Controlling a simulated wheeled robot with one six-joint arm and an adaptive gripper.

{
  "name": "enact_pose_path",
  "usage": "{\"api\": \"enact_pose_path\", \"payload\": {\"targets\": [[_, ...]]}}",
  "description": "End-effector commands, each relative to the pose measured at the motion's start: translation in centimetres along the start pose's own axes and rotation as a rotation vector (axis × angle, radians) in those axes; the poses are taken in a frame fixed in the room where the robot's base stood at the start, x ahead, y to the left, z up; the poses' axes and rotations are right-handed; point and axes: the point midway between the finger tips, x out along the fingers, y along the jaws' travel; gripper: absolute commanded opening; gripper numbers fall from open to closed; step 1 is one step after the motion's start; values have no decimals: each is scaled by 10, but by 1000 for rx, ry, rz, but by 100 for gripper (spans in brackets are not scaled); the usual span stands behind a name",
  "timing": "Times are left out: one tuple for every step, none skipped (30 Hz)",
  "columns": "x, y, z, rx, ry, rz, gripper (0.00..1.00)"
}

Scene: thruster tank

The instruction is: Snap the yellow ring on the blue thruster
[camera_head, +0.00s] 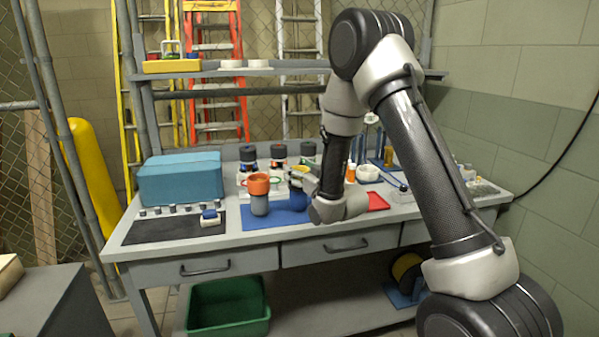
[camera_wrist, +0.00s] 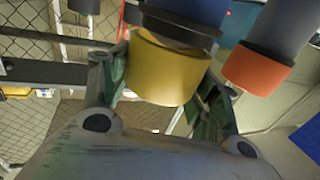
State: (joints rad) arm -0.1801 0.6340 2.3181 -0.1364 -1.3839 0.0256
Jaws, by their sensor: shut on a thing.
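My gripper (camera_head: 308,183) is shut on the yellow ring (camera_wrist: 167,70), with one finger on each side of it in the wrist view. The blue thruster (camera_wrist: 190,8) is in line with the ring, and its dark collar (camera_wrist: 176,30) meets the ring's edge. I cannot tell whether the ring is seated or only resting there. In the head view the blue thruster (camera_head: 294,203) stands on the blue mat (camera_head: 270,220), partly hidden by my gripper. The yellow ring (camera_head: 301,169) shows just above it.
A grey thruster with an orange ring (camera_head: 259,184) stands close to the left; its orange ring (camera_wrist: 256,70) shows in the wrist view. A teal box (camera_head: 179,180) and dark mat (camera_head: 165,229) are further left. A red tray (camera_head: 377,201) is to the right. Several dark-topped items stand behind.

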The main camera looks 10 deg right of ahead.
Motion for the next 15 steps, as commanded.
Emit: {"api": "enact_pose_path", "payload": {"targets": [[0,0,1,0,0,0,45],[0,0,2,0,0,0,45],[0,0,3,0,0,0,45],[0,0,4,0,0,0,45],[0,0,4,0,0,0,45],[0,0,6,0,-1,0,45],[0,0,6,0,-1,0,45],[0,0,7,0,-1,0,45],[0,0,8,0,-1,0,45],[0,0,9,0,-2,0,45],[0,0,10,0,-2,0,45],[0,0,11,0,-2,0,45],[0,0,12,0,-1,0,45],[0,0,12,0,-1,0,45],[0,0,12,0,-1,0,45]]}}
